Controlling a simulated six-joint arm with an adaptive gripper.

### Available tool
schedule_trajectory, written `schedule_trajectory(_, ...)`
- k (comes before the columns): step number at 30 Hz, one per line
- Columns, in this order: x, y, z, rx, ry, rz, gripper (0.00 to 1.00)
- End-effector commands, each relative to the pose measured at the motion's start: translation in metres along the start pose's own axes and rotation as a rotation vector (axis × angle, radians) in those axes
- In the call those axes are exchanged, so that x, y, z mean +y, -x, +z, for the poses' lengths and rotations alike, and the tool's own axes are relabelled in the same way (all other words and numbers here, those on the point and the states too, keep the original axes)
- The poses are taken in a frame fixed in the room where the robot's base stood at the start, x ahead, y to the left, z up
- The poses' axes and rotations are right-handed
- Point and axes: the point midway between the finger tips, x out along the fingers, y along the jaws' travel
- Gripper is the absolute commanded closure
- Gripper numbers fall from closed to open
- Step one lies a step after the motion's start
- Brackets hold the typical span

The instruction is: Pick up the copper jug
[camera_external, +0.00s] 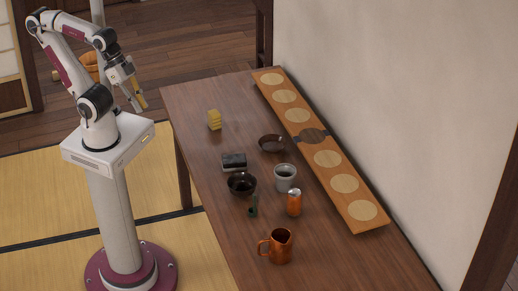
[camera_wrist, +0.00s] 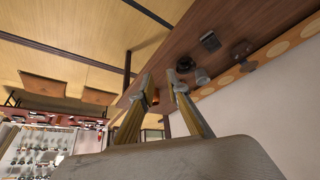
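The copper jug (camera_external: 279,246) stands upright near the front end of the wooden table, its handle to the left. In the wrist view a small copper-coloured shape, which looks like the jug (camera_wrist: 152,93), shows far off between my fingers. My gripper (camera_external: 139,104) is raised at the back left, beside the table's left edge and far from the jug. In the wrist view my gripper (camera_wrist: 160,79) has its two yellowish fingers apart with nothing between them, so it is open and empty.
An orange can (camera_external: 294,203), a grey cup (camera_external: 286,178), a black bowl (camera_external: 241,184) and a small dark green item (camera_external: 252,207) stand behind the jug. A dark box (camera_external: 234,162), yellow blocks (camera_external: 214,120) and a brown pan (camera_external: 271,143) are farther back. A long board (camera_external: 294,118) lines the wall.

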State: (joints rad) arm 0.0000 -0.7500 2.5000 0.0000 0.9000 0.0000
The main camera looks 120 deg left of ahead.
Motion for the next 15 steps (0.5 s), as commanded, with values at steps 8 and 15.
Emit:
schedule_trajectory(8,-0.001,-0.001,-0.002,0.002,-0.001,-0.002,0.85)
schedule_trajectory(15,-0.006,-0.007,-0.026,0.025,-0.009,-0.023,0.85)
